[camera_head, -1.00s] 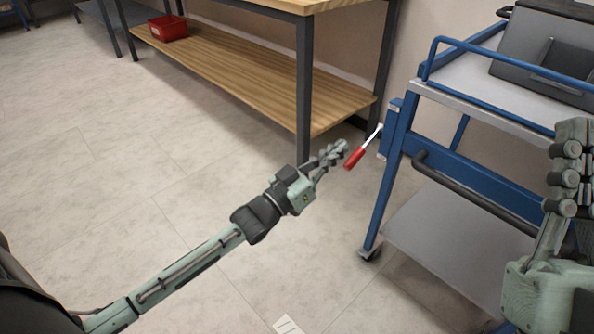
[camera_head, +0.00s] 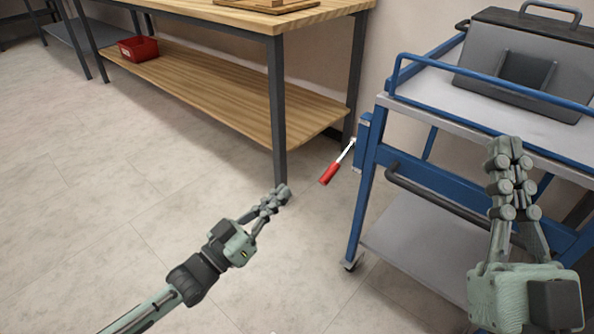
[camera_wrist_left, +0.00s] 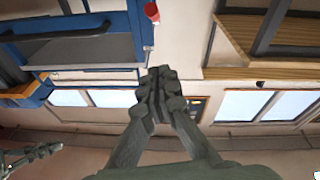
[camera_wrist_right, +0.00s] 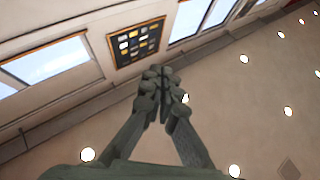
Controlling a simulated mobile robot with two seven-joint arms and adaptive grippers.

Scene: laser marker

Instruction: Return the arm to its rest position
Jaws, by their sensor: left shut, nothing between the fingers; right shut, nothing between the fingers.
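My left gripper (camera_head: 276,196) is shut and empty, held over the open floor left of the blue cart. It also shows in the left wrist view (camera_wrist_left: 157,78), fingers together. My right gripper (camera_head: 505,150) is shut and empty, pointing up in front of the cart at the right. In the right wrist view its fingertips (camera_wrist_right: 158,74) are together, with the far wall, windows and ceiling lights behind them.
A blue cart (camera_head: 394,178) stands at the right, with a grey case (camera_head: 524,62) on top. A red-handled tool (camera_head: 331,173) is at its left side. A wooden workbench (camera_head: 190,68) with a red bin (camera_head: 138,48) is behind. The floor (camera_head: 80,215) at left is clear.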

